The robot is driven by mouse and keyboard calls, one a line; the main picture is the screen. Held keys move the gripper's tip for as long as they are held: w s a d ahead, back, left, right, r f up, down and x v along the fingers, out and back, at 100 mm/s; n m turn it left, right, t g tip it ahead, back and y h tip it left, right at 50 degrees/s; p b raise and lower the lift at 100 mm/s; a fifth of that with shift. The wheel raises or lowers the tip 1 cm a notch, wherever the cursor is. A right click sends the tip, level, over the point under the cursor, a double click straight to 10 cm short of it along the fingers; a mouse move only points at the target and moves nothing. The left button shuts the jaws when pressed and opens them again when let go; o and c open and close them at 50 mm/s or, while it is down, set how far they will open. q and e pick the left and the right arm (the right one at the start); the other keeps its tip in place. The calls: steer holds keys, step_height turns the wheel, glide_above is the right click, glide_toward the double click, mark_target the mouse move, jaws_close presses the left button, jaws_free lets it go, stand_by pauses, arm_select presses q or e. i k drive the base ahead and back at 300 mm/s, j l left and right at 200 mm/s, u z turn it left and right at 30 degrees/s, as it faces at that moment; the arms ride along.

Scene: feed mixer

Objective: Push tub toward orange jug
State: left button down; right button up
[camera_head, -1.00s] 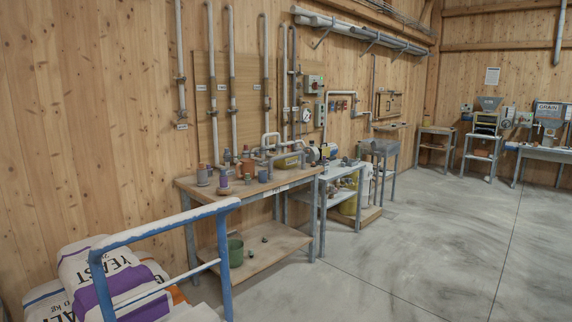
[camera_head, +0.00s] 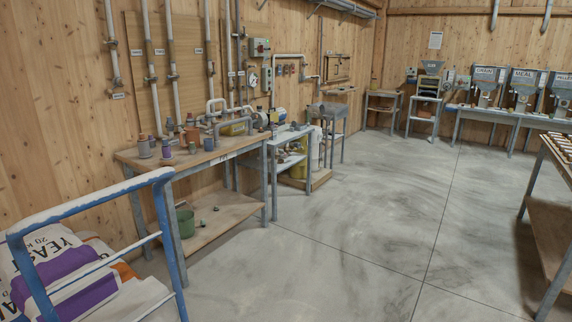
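Neither of my grippers is in view. A wooden workbench (camera_head: 140,158) stands against the left wall with small containers on top. Among them is an orange-brown vessel (camera_head: 192,134), which may be the orange jug; it is too small to be sure. A dark green tub (camera_head: 185,222) stands upright on the bench's lower shelf. I cannot tell which of these is the task's tub.
A blue cart rail (camera_head: 90,206) with sacks (camera_head: 68,262) fills the near left. A metal table (camera_head: 292,133) stands beyond the bench. Another table (camera_head: 550,215) cuts in at the right edge. The concrete floor (camera_head: 350,225) between is clear.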

mark_target(231, 130)
steer(key=i+l+z, duration=0.1)
steer(key=i+l, duration=0.4)
steer(key=i+l+z, duration=0.1)
steer(key=i+l, duration=0.35)
steer(key=i+l+z, duration=0.15)
steer(key=i+l, duration=0.2)
steer(key=i, duration=0.3)
steer(key=i+j+u, duration=0.25)
steer(key=i, duration=0.6)
steer(key=i+u, duration=0.25)
steer(key=i, duration=0.55)
steer(key=i+l+u, duration=0.25)
steer(key=i, duration=0.6)
